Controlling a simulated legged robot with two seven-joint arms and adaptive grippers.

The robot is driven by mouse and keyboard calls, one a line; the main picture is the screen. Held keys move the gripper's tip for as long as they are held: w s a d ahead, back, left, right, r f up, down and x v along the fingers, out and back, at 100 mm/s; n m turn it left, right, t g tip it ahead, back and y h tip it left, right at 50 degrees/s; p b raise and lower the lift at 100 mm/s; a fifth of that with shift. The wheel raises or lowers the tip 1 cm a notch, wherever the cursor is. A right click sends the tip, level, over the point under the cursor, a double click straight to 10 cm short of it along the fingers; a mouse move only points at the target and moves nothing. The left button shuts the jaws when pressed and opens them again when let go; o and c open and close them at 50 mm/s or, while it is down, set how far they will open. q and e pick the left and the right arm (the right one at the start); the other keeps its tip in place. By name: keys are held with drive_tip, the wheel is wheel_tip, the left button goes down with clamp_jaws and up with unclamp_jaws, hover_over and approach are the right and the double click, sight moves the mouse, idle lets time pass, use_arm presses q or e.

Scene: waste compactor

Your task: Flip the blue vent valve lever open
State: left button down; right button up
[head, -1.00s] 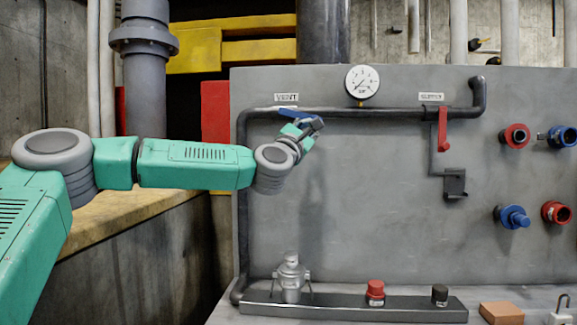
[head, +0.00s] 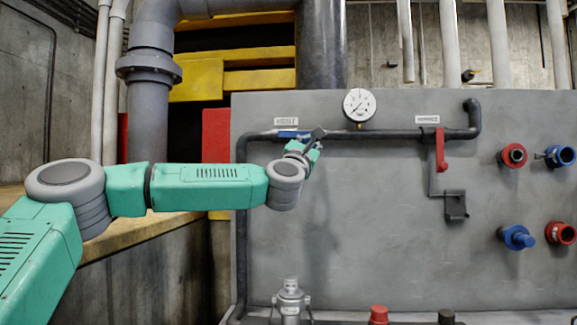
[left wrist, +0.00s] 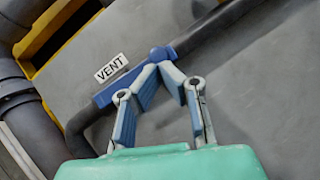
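The blue vent lever (head: 292,134) lies along the dark pipe on the grey panel, just under the VENT label (left wrist: 111,67). In the left wrist view the lever (left wrist: 112,92) runs parallel to the pipe, with its rounded pivot end near my fingertips. My left gripper (head: 318,134) is in front of the pipe, at the lever's right end. In the left wrist view its two fingers (left wrist: 159,70) converge, tips together, with nothing seen between them. I cannot tell whether the tips touch the lever.
A round gauge (head: 359,104) stands above the pipe. A red lever (head: 440,150) hangs on the pipe to the right. Red and blue fittings (head: 516,237) stick out at the right. The panel's middle is clear.

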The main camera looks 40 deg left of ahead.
use_arm(q)
drive_tip(key=s+d+f+n+y+p, duration=0.35)
drive_tip(key=s+f+p, duration=0.6)
drive_tip(key=p, duration=0.35)
drive_tip(key=d+p+x, duration=0.1)
drive_tip(key=p+x, duration=0.2)
drive_tip(key=x, duration=1)
drive_tip(key=shift+d+r+n+g+h, duration=0.15)
drive_tip(key=shift+r+n+g+h, duration=0.2)
drive_tip(key=shift+r+n, duration=0.1)
drive_tip(key=shift+w, duration=0.15)
